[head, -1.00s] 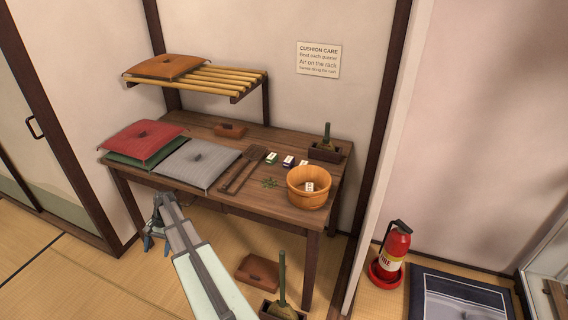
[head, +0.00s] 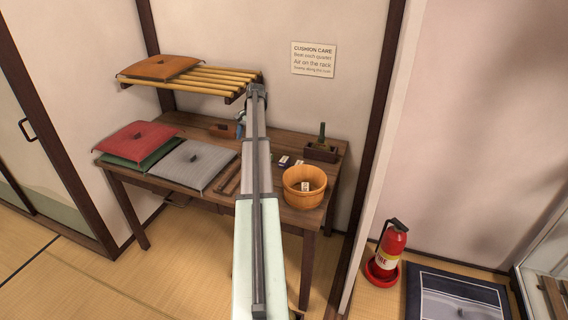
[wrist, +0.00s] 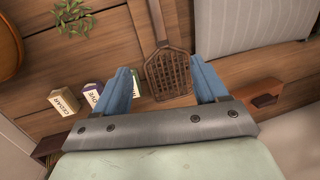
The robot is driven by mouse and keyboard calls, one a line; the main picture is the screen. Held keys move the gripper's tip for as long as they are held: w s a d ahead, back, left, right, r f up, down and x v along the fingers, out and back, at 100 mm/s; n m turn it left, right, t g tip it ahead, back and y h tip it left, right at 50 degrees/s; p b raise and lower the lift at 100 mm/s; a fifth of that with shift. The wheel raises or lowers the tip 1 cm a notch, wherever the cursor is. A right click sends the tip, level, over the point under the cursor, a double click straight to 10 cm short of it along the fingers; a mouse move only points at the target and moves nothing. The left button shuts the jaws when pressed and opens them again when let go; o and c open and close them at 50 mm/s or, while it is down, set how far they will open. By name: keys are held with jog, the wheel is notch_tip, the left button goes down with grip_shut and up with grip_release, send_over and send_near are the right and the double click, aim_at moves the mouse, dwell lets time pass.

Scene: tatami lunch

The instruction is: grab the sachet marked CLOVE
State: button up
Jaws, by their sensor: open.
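The sachet whose visible letters read "OVE", fitting CLOVE, shows in the wrist view (wrist: 92,95) with a dark purple edge, just left of my left finger. It also seems to show in the head view as the dark-edged sachet (head: 284,161) right of my arm. The CEDAR sachet (wrist: 63,102) lies to its left in the wrist view. A third sachet is mostly hidden by my finger. My gripper (wrist: 164,68) is open and empty above the table. In the head view its blue fingers (head: 240,126) are partly hidden behind my arm.
A slotted wooden beater (wrist: 168,75) lies under my fingers. A wooden tub (head: 304,196) with another sachet in it stands at the table's right front. Cushions (head: 137,141) lie left, a slatted rack (head: 215,80) hangs above, and a dark box (head: 320,152) stands back right.

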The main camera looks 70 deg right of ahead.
jog(key=r+g+h, duration=0.1)
jog(key=r+g, duration=0.1)
send_over(284, 159)
jog(key=f, duration=0.5)
jog(key=d+f, duration=0.1)
jog(key=f, duration=0.2)
jog(key=shift+w+f, duration=0.1)
jog(key=shift+f, duration=0.15)
jog(key=shift+a+f, duration=0.15)
jog(key=shift+f, duration=1.2)
jog(key=shift+a+f, duration=0.15)
jog(key=shift+f, duration=1.15)
jog(key=c, duration=1.1)
